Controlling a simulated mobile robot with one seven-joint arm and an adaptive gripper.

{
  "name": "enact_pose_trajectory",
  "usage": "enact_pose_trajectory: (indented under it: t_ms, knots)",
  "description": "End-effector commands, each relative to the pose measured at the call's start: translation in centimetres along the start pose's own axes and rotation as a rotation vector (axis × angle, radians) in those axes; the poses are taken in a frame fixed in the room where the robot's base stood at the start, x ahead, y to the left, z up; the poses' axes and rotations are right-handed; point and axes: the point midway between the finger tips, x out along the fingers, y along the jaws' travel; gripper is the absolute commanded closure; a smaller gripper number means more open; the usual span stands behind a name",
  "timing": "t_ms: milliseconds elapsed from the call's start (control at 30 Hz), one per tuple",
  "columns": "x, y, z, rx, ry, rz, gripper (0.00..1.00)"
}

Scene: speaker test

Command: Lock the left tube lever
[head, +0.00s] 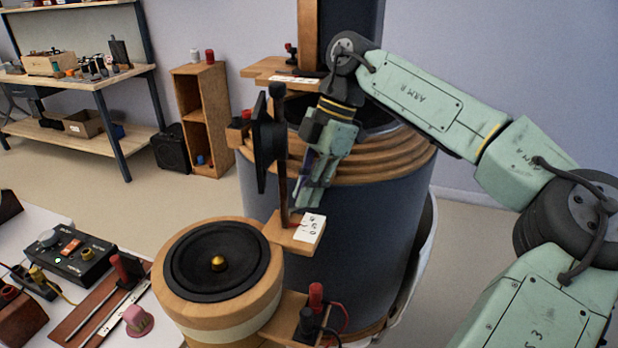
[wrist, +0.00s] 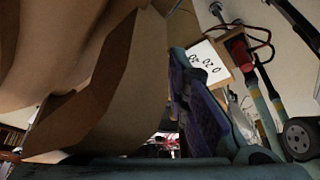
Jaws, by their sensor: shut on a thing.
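A dark upright rod with a round knob (head: 278,90), which looks like the tube lever, stands in the head view at a small wooden block (head: 286,238) with a white marked card (head: 310,228). My gripper (head: 303,197) reaches down from above, its fingers close beside the rod's lower part and just above the card. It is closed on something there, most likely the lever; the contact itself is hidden. In the wrist view a purple-dark finger (wrist: 195,105) shows beside the white card (wrist: 205,62), and the lever cannot be made out.
A large dark drum with a ribbed wooden collar (head: 385,162) stands behind my gripper. A round speaker (head: 217,262) is at front left, with red and black terminals (head: 312,305) on its right. Open floor lies at right.

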Motion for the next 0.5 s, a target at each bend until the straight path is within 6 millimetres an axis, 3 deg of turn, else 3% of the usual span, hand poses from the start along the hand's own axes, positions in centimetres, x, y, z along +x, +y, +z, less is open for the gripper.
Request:
enact_pose_trajectory:
  t_ms: [500]
  knots:
    - [0.0, 1.7, -0.3, -0.332, 0.001, -0.136, 1.00]
